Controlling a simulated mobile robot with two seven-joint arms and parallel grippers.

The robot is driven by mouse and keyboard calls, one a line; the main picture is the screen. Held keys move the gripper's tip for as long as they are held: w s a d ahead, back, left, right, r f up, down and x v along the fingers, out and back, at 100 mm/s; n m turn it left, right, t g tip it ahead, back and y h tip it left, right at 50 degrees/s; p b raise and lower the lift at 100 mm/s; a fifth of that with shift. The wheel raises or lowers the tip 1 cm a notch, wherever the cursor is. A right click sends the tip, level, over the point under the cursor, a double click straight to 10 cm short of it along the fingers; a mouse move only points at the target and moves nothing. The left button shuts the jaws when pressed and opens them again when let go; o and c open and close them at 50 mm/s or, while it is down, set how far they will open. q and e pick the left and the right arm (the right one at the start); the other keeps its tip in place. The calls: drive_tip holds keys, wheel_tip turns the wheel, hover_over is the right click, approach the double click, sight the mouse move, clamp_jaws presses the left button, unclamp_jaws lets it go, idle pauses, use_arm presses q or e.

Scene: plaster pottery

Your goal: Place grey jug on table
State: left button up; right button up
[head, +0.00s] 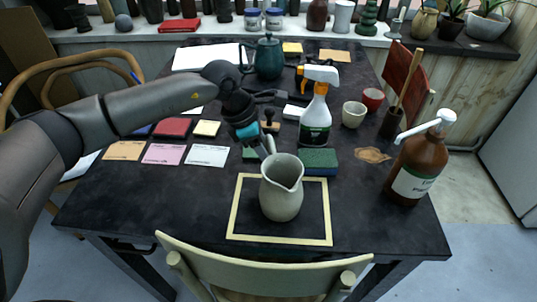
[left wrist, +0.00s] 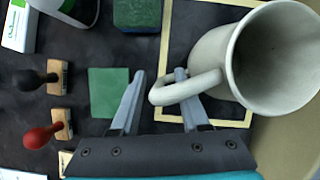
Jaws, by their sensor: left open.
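The grey jug (head: 282,190) stands upright on the dark table (head: 120,205), inside a square outlined in cream tape (head: 237,215). Its open mouth and looped handle show in the left wrist view (left wrist: 265,62). My left gripper (head: 268,147) is just behind the jug on its handle side. In the left wrist view its two fingers (left wrist: 160,78) are apart; the handle's outer bend lies between them, and the handle overlaps the right finger. Whether they touch is unclear. The jug's lower body is partly hidden in the wrist view. My right gripper is not in view.
A green sponge block (head: 320,161) and a spray bottle (head: 316,115) stand close behind the jug. A brown pump bottle (head: 417,170) is at the right. Stamps (head: 270,122) lie near the gripper. A chair back (head: 262,262) is at the front edge.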

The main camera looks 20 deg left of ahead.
use_arm(q)
drive_tip(key=shift+r, duration=0.15)
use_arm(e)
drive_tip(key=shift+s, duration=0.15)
use_arm(q)
drive_tip(key=p+v, duration=0.3)
drive_tip(key=v, duration=0.9)
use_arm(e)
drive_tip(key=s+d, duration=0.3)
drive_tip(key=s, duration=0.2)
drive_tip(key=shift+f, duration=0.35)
